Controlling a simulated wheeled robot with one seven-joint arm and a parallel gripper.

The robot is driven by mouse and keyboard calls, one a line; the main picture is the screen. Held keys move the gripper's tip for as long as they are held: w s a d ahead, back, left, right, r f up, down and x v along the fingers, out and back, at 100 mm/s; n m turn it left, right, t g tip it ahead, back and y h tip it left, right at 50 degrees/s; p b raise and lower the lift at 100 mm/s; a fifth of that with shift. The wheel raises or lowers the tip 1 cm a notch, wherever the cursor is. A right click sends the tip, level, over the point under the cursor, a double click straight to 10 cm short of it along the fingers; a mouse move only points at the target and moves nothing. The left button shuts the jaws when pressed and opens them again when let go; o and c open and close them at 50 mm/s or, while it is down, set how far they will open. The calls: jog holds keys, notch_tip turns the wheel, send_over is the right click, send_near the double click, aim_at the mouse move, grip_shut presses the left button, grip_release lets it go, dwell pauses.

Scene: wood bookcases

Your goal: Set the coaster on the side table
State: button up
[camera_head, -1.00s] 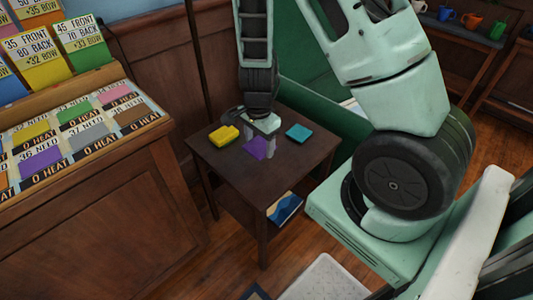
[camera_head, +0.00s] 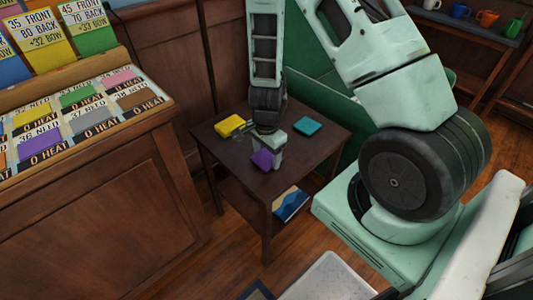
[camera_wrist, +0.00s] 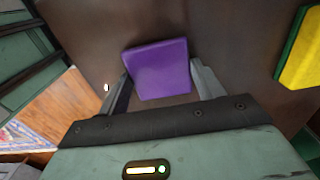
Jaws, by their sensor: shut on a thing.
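A purple square coaster (camera_head: 262,159) is over the top of the dark wood side table (camera_head: 312,152). My gripper (camera_head: 267,157) is shut on it from above. In the wrist view the coaster (camera_wrist: 160,68) sits between the two fingers of my gripper (camera_wrist: 160,74), with the brown tabletop behind it. I cannot tell whether the coaster touches the tabletop. My wrist hides part of the tabletop behind it in the head view.
A yellow block-like item (camera_head: 229,126) and a teal square (camera_head: 307,126) lie on the same table. The yellow item, green-edged, also shows in the wrist view (camera_wrist: 303,52). A blue book (camera_head: 290,203) is on the lower shelf. A game-card counter (camera_head: 110,205) stands at left.

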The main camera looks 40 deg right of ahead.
aim_at(266, 157)
jog(key=o, duration=1)
jog(key=shift+f, duration=0.1)
notch_tip(266, 157, up, 11)
jog(key=p, duration=0.5)
jog(key=s+a+r+n+y, duration=0.2)
jog(key=a+r+n, duration=0.55)
jog(key=a, duration=0.45)
jog(key=s+a+r+n, duration=0.3)
jog(key=s+n, duration=0.2)
jog(key=n, duration=0.1)
jog(key=s+a+r+n+h, duration=0.1)
jog(key=s+a+r+n, duration=0.3)
jog(key=s+n, duration=0.1)
jog(key=s+a+r+n, duration=0.3)
jog(key=s+r+n, duration=0.1)
jog(key=s+n, duration=0.2)
jog(key=shift+a+r+n, duration=0.25)
jog(key=shift+n, duration=0.2)
